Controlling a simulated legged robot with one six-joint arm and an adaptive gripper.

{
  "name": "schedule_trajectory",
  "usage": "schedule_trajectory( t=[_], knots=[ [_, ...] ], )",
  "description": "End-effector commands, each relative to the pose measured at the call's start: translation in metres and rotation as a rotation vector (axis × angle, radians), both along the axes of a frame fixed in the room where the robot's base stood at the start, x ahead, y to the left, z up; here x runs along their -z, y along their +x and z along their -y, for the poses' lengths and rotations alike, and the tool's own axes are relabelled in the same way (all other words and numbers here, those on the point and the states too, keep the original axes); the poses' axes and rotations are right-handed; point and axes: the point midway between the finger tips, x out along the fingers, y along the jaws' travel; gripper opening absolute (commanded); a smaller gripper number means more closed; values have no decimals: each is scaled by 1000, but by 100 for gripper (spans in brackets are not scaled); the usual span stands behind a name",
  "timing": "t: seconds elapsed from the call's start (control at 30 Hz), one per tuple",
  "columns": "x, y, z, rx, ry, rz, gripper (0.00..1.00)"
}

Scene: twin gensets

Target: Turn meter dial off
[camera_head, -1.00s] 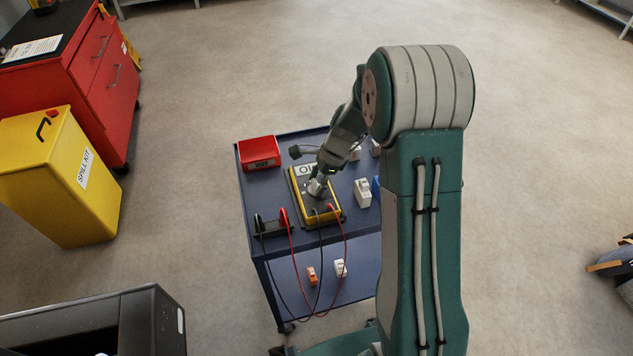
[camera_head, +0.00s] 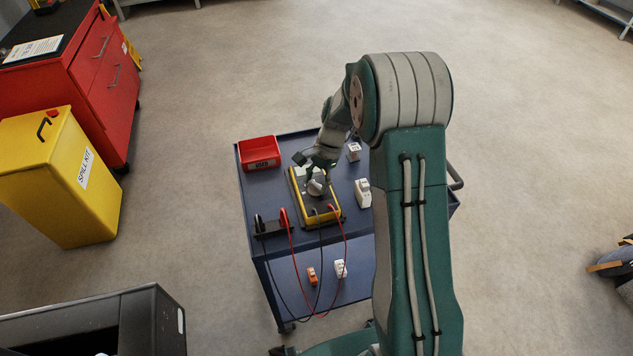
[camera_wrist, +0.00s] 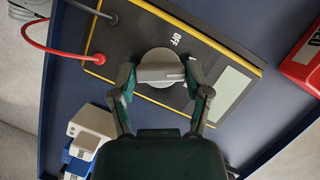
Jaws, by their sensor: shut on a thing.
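The yellow-edged black meter (camera_head: 330,216) lies on top of a blue cart. It also fills much of the wrist view (camera_wrist: 118,40). Its round grey dial (camera_wrist: 160,62) has a raised grip bar lying nearly level across the wrist picture. A white OFF mark (camera_wrist: 175,38) shows just above and right of the dial. My gripper (camera_wrist: 161,78) has one finger at each end of the bar and is shut on the dial. I cannot tell which mark the dial points to. In the head view my gripper (camera_head: 316,181) is over the meter and hides part of it.
Red and black leads (camera_head: 345,243) loop from the meter over the front edge of the blue cart (camera_head: 262,205). A red bin (camera_head: 259,153) stands at the back left. White boxes (camera_head: 363,193) stand right of the meter. Open floor lies beyond the cart.

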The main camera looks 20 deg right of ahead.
Motion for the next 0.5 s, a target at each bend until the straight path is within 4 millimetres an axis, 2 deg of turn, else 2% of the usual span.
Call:
schedule_trajectory(
  t=[0.5],
  knots=[
    [3, 0, -2, -492, 0, -6, 15]
  ],
)
